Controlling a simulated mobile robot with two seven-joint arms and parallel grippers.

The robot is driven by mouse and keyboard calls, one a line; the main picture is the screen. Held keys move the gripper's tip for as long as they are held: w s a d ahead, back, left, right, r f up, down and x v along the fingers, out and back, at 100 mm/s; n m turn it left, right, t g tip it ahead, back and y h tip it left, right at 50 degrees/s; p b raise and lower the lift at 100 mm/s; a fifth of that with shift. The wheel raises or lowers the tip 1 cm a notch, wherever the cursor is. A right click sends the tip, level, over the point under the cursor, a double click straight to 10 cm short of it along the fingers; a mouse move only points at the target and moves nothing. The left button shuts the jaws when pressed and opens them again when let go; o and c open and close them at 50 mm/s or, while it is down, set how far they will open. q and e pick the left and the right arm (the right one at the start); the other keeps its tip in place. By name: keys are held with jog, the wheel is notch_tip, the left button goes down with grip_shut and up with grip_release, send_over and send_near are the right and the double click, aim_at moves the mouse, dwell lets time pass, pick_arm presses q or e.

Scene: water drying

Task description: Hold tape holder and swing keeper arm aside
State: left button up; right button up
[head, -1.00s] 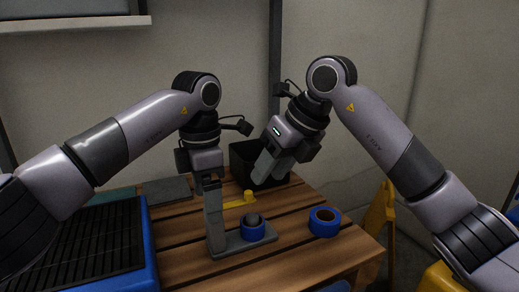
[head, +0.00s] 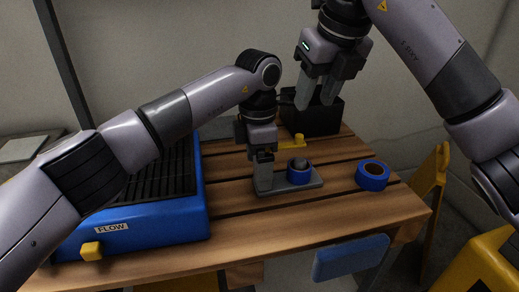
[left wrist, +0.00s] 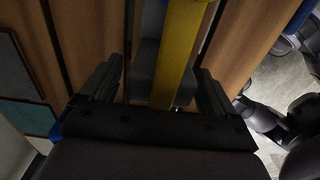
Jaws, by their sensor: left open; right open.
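The tape holder (head: 316,184) stands on the table as a grey base with an upright post; a blue tape roll (head: 298,176) sits on its hub. A yellow keeper arm (head: 287,146) with a knob shows behind it, pointing back and right; its post end is hidden. My left gripper (head: 262,156) is down at the post. In the left wrist view its open fingers (left wrist: 160,75) lie either side of the yellow keeper arm (left wrist: 178,55) and grey post; contact cannot be told. My right gripper (head: 315,99) is open and empty, above and behind the holder.
A second blue tape roll (head: 372,176) lies right of the holder. A black bin (head: 318,121) stands behind, below my right gripper. A blue unit marked FLOW (head: 150,222) stands at left. The slatted table's front strip (head: 300,222) is clear.

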pick_arm(q)
jog(key=c, duration=1.1)
pick_arm(e)
jog(key=shift+a+f+m+y, duration=0.1)
jog(key=shift+f+m+y, duration=0.3)
jog(key=shift+f+y, duration=0.2)
notch_tip(320, 180, down, 6)
jog(key=m+y, duration=0.9)
jog(key=m, duration=0.3)
jog(key=d+f+m+t+y, duration=0.45)
jog(key=d+m, duration=0.25)
jog(key=m, duration=0.8)
jog(key=shift+m+h, duration=0.25)
jog(key=shift+m, duration=0.15)
jog(key=x, duration=0.7)
jog(key=shift+s+a+r, duration=0.15)
jog(key=shift+s+r, duration=0.15)
jog(key=shift+r, duration=0.1)
